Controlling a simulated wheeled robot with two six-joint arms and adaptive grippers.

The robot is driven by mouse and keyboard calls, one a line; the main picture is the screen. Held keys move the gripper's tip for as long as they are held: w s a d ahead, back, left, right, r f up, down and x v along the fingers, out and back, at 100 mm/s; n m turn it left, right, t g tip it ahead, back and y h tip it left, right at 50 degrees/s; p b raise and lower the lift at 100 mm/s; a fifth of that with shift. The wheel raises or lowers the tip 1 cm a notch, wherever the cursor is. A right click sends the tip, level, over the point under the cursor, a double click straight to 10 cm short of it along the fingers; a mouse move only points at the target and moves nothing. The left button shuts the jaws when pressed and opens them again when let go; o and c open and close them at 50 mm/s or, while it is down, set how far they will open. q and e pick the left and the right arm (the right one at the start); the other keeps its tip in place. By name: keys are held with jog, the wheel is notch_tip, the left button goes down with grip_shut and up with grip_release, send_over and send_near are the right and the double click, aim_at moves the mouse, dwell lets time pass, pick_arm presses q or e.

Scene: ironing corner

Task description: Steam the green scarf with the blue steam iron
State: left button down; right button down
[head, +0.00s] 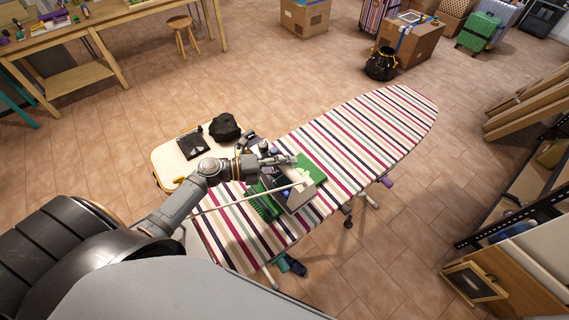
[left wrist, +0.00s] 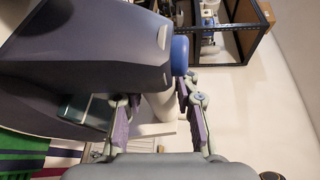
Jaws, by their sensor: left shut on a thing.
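The green scarf (head: 312,168) lies on the striped ironing board (head: 385,118). Its other green part (head: 262,204) shows on the near side of the iron, and the middle is covered. The blue steam iron (head: 283,187) looks dark and is over the scarf, partly hidden by my arm. I cannot tell whether it touches the cloth. In the left wrist view the iron's large dark body (left wrist: 85,55) fills the upper left. My left gripper (head: 285,160) is shut on the iron; its fingers show in the wrist view (left wrist: 160,120). My right gripper is not in view.
A pale rest (head: 167,165) with a black cap (head: 224,127) stands left of the board. A thin pale rod or cord crosses the board. The board's far end is clear. A workbench (head: 110,30) is at back left, wooden shelving (head: 520,190) at right.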

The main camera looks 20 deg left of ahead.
pick_arm(q)
jog(key=shift+w+d+r+p, duration=0.2)
jog(key=shift+w+d+p, duration=0.35)
jog(key=shift+w+p, duration=0.25)
jog(key=w+d, duration=0.3)
jog(key=w, duration=0.4)
jog(key=shift+d, duration=0.25)
dwell(1.4)
jog(key=shift+w, duration=0.15)
jog(key=shift+s+p, duration=0.2)
jog(key=shift+p, duration=0.2)
dwell(1.1)
